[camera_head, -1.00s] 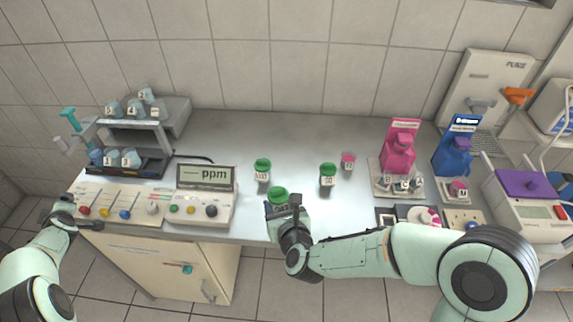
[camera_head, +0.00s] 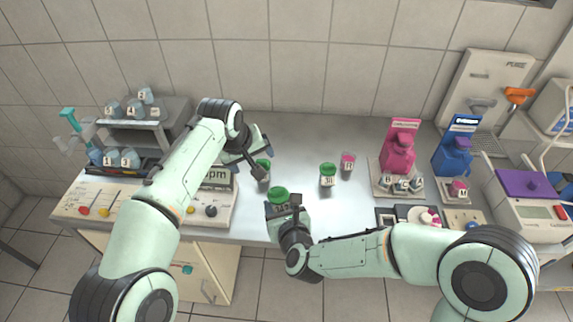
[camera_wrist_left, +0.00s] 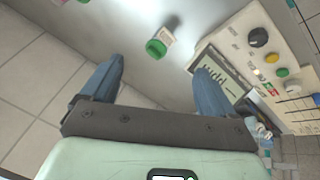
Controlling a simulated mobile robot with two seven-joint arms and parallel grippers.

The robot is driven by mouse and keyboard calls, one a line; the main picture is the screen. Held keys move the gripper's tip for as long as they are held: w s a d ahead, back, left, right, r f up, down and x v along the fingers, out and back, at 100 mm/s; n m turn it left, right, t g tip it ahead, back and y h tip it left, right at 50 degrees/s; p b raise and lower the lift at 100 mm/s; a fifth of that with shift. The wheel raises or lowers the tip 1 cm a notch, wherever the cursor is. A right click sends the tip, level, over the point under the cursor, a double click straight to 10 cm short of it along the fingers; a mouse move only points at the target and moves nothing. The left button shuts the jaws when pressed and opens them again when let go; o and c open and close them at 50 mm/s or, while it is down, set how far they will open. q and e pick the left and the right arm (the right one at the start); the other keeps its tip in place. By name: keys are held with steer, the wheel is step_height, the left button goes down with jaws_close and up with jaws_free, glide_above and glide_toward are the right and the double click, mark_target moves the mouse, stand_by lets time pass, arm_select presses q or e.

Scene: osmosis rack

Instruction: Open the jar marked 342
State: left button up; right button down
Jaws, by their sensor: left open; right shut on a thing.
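The jar with a green lid (camera_head: 278,194) stands near the counter's front edge. Its label seems to start with 34; the last digit is partly hidden. My right gripper (camera_head: 283,207) is shut on this jar's body from the front, below the lid. My left gripper (camera_head: 265,164) is open and empty, above the counter to the left of and behind the held jar. A second green-lidded jar (camera_head: 263,164) is partly hidden by it.
The ppm meter (camera_head: 216,174) stands under my left forearm. Another green-lidded jar (camera_head: 328,175) and a small pink-topped jar (camera_head: 348,164) stand to the right. The counter's back middle is clear.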

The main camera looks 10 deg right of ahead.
mark_target(283, 190)
arm_select(q)
steer(key=s+d+r+m+g+y, duration=0.1)
steer(key=s+d+r, duration=0.2)
steer(key=s, duration=0.2)
steer(key=s+d+r+y, duration=0.2)
steer(key=s+d+r, duration=0.1)
steer(key=s+d, duration=0.15)
steer(key=x, duration=0.7)
steer(key=s+x, duration=0.1)
steer(key=x, duration=0.3)
steer(key=shift+a+f, duration=0.1)
steer(key=shift+a, duration=0.3)
steer(key=c, duration=1.3)
steer(key=shift+c, duration=0.2)
steer(key=shift+r, duration=1.15)
